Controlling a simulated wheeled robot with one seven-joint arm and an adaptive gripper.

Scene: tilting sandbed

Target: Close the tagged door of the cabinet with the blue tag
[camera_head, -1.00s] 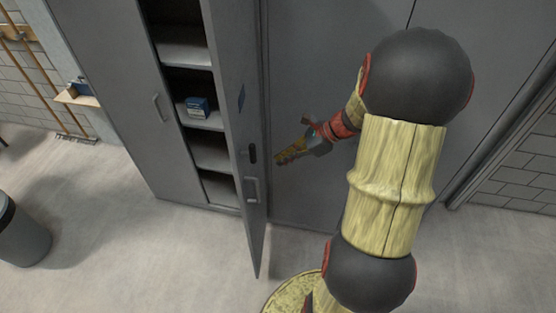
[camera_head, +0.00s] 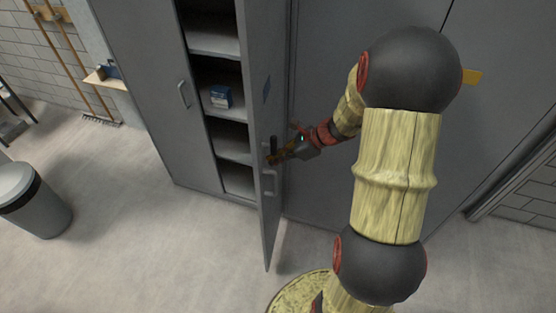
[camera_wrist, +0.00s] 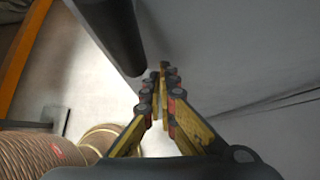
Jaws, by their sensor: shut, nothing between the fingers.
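The door carries a dark latch piece (camera_head: 273,146) and a grey pull handle (camera_head: 268,184). My gripper (camera_head: 272,158) is shut and empty at the door's right side, beside the latch piece. I cannot tell whether it touches. In the wrist view my shut fingertips (camera_wrist: 164,70) point along a grey surface (camera_wrist: 240,45), with a dark bar (camera_wrist: 112,35) close to their left.
The cabinet's open side shows shelves with a small blue box (camera_head: 220,96). Its left door is shut. Another grey cabinet with a yellow tag (camera_head: 474,76) stands at right, behind my arm. A bin (camera_head: 35,200) stands at left. The floor (camera_head: 150,240) in front is clear.

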